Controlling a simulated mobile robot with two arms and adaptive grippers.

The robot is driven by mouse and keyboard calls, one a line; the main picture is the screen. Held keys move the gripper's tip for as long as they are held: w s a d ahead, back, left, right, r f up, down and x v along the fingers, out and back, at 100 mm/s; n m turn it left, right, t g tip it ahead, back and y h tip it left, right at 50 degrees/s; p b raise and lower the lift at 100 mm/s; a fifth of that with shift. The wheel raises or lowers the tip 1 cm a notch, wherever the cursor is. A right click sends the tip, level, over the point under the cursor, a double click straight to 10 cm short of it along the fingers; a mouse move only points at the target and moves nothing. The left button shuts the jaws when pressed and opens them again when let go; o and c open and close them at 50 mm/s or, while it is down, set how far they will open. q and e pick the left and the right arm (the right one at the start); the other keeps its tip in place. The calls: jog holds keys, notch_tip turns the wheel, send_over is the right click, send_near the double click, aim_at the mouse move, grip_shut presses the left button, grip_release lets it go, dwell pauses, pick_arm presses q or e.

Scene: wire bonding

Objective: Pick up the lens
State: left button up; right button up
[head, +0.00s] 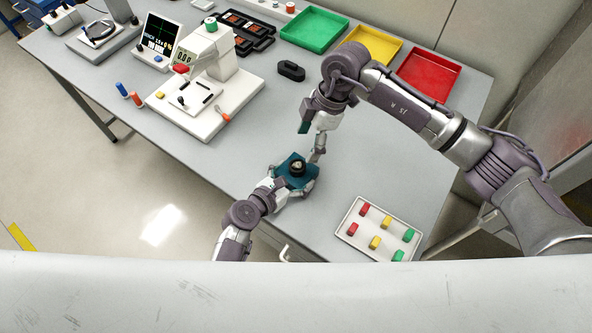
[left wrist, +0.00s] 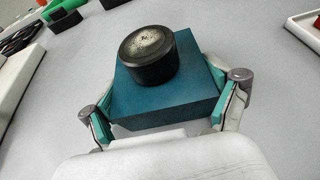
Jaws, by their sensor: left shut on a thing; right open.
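The lens (head: 297,168) is a short black cylinder with a pale speckled top. It sits upright on a teal block (head: 284,172). My left gripper (head: 293,183) is shut on the teal block's sides. In the left wrist view the lens (left wrist: 149,55) rests on the block (left wrist: 165,103), towards its far side, with the left gripper's fingers (left wrist: 165,112) at both sides of the block. My right gripper (head: 312,142) is open and empty, pointing down just above and to the right of the lens and block.
A white tray (head: 352,238) with red, yellow and green pieces lies at the lower right. Green (head: 313,30), yellow (head: 371,46) and red (head: 428,76) trays stand at the back. A white bonding machine (head: 207,95) is at the left, and a black object (head: 291,71) lies mid-table.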

pick_arm(q)
jog(key=shift+a, duration=0.15)
pick_arm(e)
jog(key=a+h, duration=0.3)
jog(key=t, duration=0.1)
send_over(296, 165)
notch_tip(296, 165, down, 4)
jog(key=shift+s+f, duration=0.1)
jog(key=shift+f, duration=3.3)
jog(key=shift+c, duration=0.2)
